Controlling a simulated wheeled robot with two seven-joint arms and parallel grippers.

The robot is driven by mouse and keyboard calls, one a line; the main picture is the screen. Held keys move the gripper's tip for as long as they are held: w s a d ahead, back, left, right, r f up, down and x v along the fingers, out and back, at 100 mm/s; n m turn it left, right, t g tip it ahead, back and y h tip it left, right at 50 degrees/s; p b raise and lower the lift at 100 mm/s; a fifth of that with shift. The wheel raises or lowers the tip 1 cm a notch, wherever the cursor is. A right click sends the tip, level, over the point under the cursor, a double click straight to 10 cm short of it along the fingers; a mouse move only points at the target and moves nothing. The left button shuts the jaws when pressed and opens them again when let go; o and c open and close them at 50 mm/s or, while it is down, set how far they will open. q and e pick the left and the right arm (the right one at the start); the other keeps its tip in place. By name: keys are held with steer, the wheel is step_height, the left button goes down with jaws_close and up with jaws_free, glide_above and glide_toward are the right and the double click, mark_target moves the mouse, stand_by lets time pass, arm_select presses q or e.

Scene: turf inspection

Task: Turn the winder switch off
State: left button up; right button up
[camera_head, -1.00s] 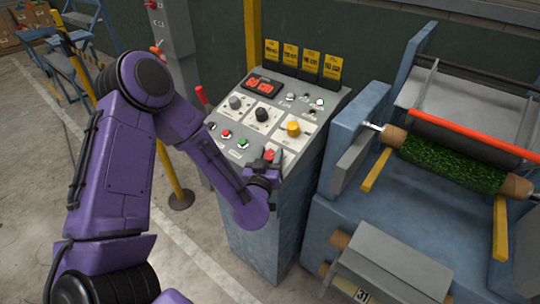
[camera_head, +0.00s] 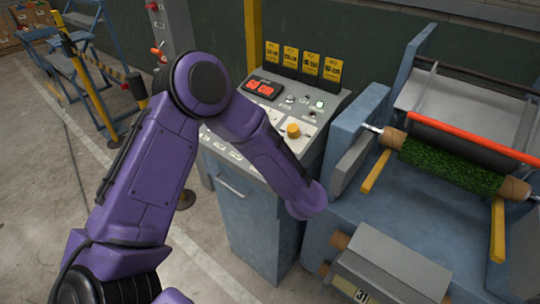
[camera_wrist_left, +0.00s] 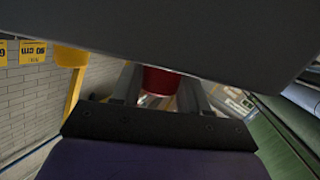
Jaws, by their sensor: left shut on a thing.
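The control console (camera_head: 247,230) stands at the middle of the head view. My left arm lies across its sloping panel and covers much of its controls. A yellow knob (camera_head: 293,130) still shows to the right of the forearm. My left gripper (camera_wrist_left: 162,84) is hidden in the head view. In the left wrist view its fingers are shut on a red knob (camera_wrist_left: 160,80), with a dark slab across the top of the view. The knob's label and position cannot be read. My right gripper is in neither view.
The blue turf-roll machine (camera_head: 345,215) stands close on the right. Open floor lies at left.

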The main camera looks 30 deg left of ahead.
arm_select(q)
steer(key=n+g+p, duration=0.1)
steer(key=n+g, duration=0.3)
steer(key=g, duration=0.2)
steer(key=shift+n, duration=0.4)
steer(key=n+g+h+p, duration=0.1)
steer(key=n+g, duration=0.3)
steer(key=g, duration=0.1)
steer(key=shift+g, duration=0.3)
steer(key=o, duration=1)
steer(key=shift+c, duration=0.2)
